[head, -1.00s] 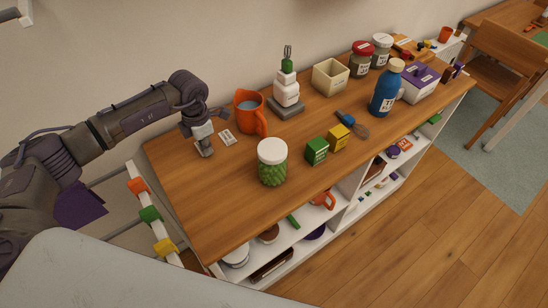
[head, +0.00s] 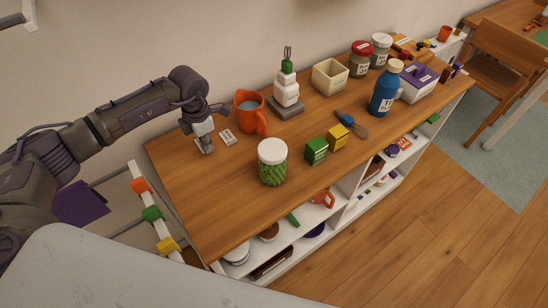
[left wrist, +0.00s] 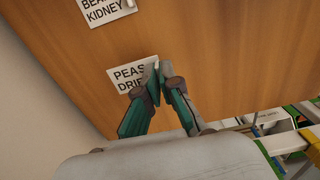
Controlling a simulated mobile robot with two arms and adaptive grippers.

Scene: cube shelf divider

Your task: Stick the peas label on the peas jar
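The peas jar (head: 272,172), clear with green peas and a white lid, stands upright near the table's front edge. The peas label (left wrist: 128,76), a white card with "PEAS" and a partly covered second word, shows in the left wrist view. My left gripper (left wrist: 159,70) has its fingertips almost together at the label's right edge, with that edge between them. It is low over the table's left end in the head view (head: 206,150), left of the jar. I cannot tell whether the label is lifted. My right gripper is not in view.
A kidney beans label (head: 228,137) lies just right of my left gripper. An orange jug (head: 249,115) stands behind it. Green (head: 316,151) and yellow (head: 338,137) boxes stand right of the jar. The table front (head: 215,205) left of the jar is clear.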

